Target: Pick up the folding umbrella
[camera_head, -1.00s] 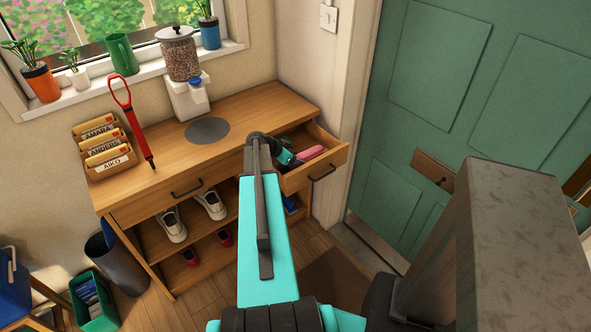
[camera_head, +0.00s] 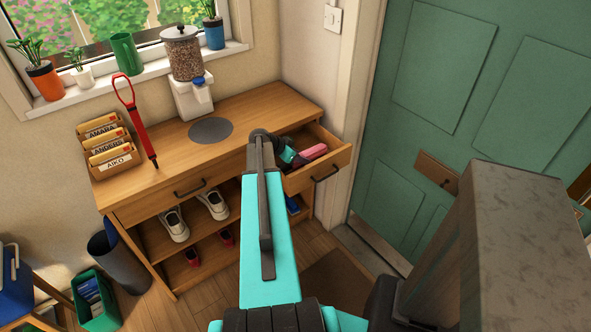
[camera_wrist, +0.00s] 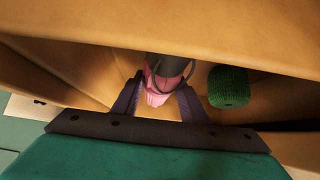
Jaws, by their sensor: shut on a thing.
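The folding umbrella (camera_head: 314,151) is the pink thing in the open drawer. Only part of it shows in the head view, at the right of my gripper (camera_head: 291,158). In the wrist view the pink umbrella (camera_wrist: 157,92) has a dark end with a thin dark loop, and it lies between the two fingers of my gripper (camera_wrist: 158,102). My gripper is shut on it, inside the drawer. I cannot tell whether the umbrella touches the drawer floor.
The open drawer (camera_head: 333,168) has wooden walls close around my gripper. A dark green cylinder (camera_wrist: 228,87) lies right of the umbrella. The bench top (camera_head: 165,138) holds a letter rack (camera_head: 108,147), a red-handled tool (camera_head: 139,125) and a dispenser (camera_head: 186,75). A green door (camera_head: 455,80) stands at the right.

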